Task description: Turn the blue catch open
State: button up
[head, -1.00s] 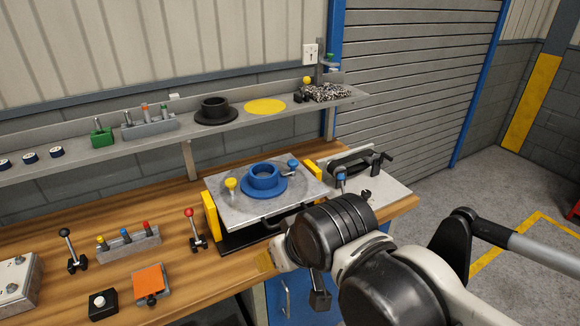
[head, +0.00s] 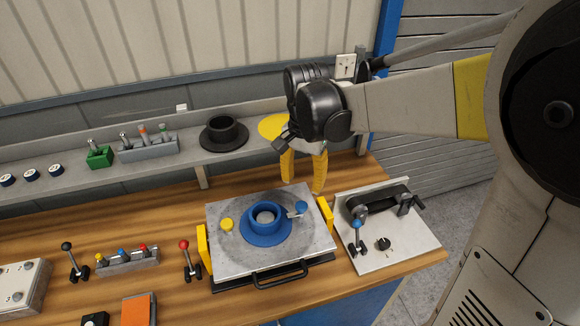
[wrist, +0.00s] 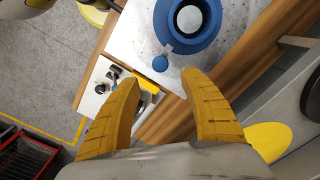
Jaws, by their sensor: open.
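The blue catch (head: 301,207) is a round blue knob on a short metal lever, at the right of the blue flanged ring (head: 265,236) on a grey pallet plate (head: 225,262). The lever end lies close to the ring's flange. My gripper (head: 303,187) points down with its yellow fingers spread and empty, above the plate's far right edge, a little behind the catch in the head view. In the wrist view the blue catch (wrist: 160,63) shows just beyond the gap between the open fingertips (wrist: 160,79), apart from both.
A yellow catch (head: 226,224) sits left of the ring. Yellow blocks (head: 325,215) flank the plate, and a black handle (head: 281,275) is at its front. A clamp fixture (head: 385,210) with a blue-knobbed lever stands at right. The shelf (head: 190,160) runs behind.

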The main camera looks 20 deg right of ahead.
aim_at(301, 205)
notch_tip(301, 205, down, 9)
jog(key=shift+f+b, duration=0.1)
jog(key=shift+b, duration=0.85)
grip_shut()
